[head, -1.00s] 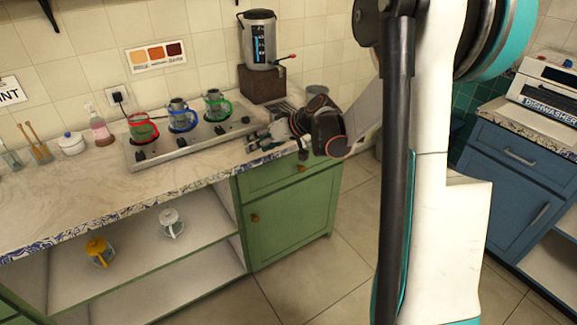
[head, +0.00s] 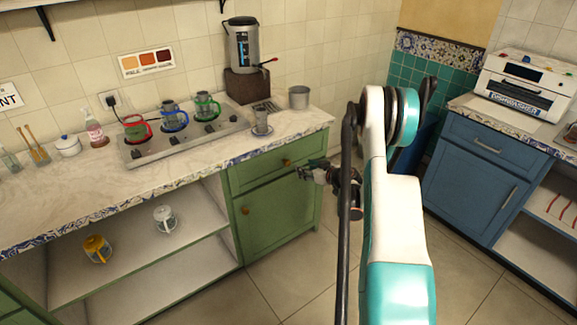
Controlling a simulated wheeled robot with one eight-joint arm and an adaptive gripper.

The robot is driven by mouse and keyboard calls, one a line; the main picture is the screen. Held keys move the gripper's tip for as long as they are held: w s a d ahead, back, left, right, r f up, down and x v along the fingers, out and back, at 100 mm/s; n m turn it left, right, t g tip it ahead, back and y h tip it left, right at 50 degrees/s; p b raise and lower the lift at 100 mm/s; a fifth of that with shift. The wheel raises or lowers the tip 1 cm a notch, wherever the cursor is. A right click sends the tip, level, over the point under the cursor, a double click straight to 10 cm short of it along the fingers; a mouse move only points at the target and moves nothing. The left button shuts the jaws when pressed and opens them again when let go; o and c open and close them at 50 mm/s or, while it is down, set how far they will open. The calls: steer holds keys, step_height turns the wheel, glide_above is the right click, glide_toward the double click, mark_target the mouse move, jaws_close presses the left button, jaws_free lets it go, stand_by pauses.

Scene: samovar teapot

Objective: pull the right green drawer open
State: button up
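The right green drawer (head: 262,172) sits under the counter's right end, above a green cupboard door (head: 280,215). Its front looks flush, so the drawer appears closed.
The counter (head: 130,190) holds a stove (head: 185,135) with three coloured-handled glasses, a glass (head: 262,122), a metal cup (head: 299,97) and a samovar (head: 243,48). A blue cabinet (head: 475,180) stands at right. Floor (head: 300,270) before the green cupboard is clear.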

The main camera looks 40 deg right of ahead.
mark_target(288, 163)
steer(key=b+x, duration=0.3)
steer(key=x, duration=0.9)
steer(key=shift+s+f+b, duration=0.1)
steer(key=shift+b, duration=0.25)
steer(key=shift+w+f, duration=0.15)
steer(key=shift+w, duration=0.55)
jaws_close()
